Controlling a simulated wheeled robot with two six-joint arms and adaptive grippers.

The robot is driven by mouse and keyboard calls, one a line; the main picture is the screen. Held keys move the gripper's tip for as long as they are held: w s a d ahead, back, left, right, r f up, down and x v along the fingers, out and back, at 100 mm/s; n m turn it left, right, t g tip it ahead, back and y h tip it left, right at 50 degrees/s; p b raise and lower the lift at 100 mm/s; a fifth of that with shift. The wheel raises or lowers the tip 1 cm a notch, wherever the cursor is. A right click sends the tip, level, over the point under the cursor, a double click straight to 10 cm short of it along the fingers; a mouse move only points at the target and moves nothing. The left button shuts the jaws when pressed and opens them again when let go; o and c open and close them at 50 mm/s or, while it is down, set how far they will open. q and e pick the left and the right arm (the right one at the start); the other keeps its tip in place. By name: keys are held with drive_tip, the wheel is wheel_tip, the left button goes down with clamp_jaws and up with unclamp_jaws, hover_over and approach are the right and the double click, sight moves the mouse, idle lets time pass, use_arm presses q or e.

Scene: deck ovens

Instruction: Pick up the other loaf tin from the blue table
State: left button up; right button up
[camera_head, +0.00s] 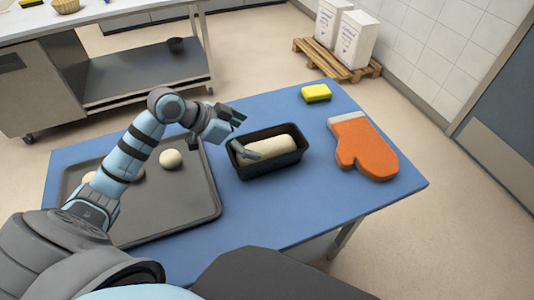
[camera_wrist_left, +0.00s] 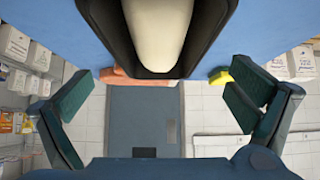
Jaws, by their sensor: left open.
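One black loaf tin (camera_head: 272,167) stands on the blue table (camera_head: 300,215), right of the baking tray. A pale loaf of dough (camera_head: 270,147) lies in it. My left gripper (camera_head: 242,134) is open at the tin's left end, one finger over the tin's near left corner and the other beyond its far left side. In the left wrist view the tin (camera_wrist_left: 112,42) with the dough (camera_wrist_left: 155,35) shows at the top middle, between the spread fingers but ahead of them. Nothing is held. No second tin shows on the table. My right gripper is not in view.
A dark baking tray (camera_head: 185,208) with several dough balls lies left, partly under my left arm. An orange oven mitt (camera_head: 362,147) and a yellow sponge (camera_head: 316,93) lie right of the tin. Blue tabletop is free in front of the tin.

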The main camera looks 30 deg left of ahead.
sight(261, 146)
use_arm(q)
drive_tip(key=x, duration=0.5)
drive_tip(key=b+x, duration=0.1)
drive_tip(key=x, duration=0.2)
drive_tip(key=shift+s+f, duration=0.2)
drive_tip(key=shift+f, duration=0.15)
drive_tip(key=shift+a, duration=0.1)
drive_tip(key=c, duration=1.1)
